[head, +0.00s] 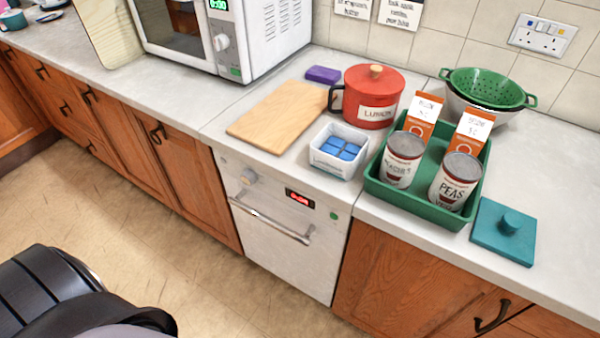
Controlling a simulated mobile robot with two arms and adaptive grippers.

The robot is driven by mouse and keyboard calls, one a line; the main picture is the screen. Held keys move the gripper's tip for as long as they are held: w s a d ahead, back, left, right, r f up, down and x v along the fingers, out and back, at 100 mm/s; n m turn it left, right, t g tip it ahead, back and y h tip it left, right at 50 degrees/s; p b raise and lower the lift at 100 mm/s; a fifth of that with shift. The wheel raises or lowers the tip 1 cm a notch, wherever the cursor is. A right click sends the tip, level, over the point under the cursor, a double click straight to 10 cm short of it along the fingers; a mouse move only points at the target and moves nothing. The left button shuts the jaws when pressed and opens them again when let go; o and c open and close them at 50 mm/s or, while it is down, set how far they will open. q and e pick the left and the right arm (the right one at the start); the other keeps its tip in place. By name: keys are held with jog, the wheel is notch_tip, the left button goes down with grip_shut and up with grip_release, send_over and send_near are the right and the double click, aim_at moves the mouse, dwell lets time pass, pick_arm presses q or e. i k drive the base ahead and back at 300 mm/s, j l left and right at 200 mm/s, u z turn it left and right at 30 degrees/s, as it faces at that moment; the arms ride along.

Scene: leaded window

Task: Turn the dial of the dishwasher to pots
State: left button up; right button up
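The dishwasher (275,260) is the white-fronted appliance under the counter. Its dial (248,177) is a round grey knob at the upper left of the front panel. The markings around the dial are too small to read, so I cannot tell which setting it points to. A small display (300,198) with red digits sits right of the dial, and a green button (334,216) is at the panel's right. A metal bar handle (270,222) runs below them. The door looks shut. Neither of my grippers shows in the head view, and nothing touches the dial.
On the counter above stand a wooden board (275,117), a white tub of blue blocks (322,165), a red pot (372,85) and a green tray (430,205) with tins and cartons. A microwave (225,50) is behind. The floor (170,240) before the dishwasher is clear.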

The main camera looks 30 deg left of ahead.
aim_at(249, 178)
jog(key=j+z, duration=0.25)
jog(key=j, duration=0.15)
jog(key=k+j+z, duration=0.2)
jog(key=j, duration=0.2)
jog(key=j+z, duration=0.25)
jog(key=j, duration=0.15)
jog(key=k+j+z, duration=0.2)
jog(key=j, duration=0.2)
jog(key=j+z, duration=0.25)
jog(key=k+j+z, duration=0.25)
jog(key=j, duration=0.15)
jog(key=i+j, duration=0.05)
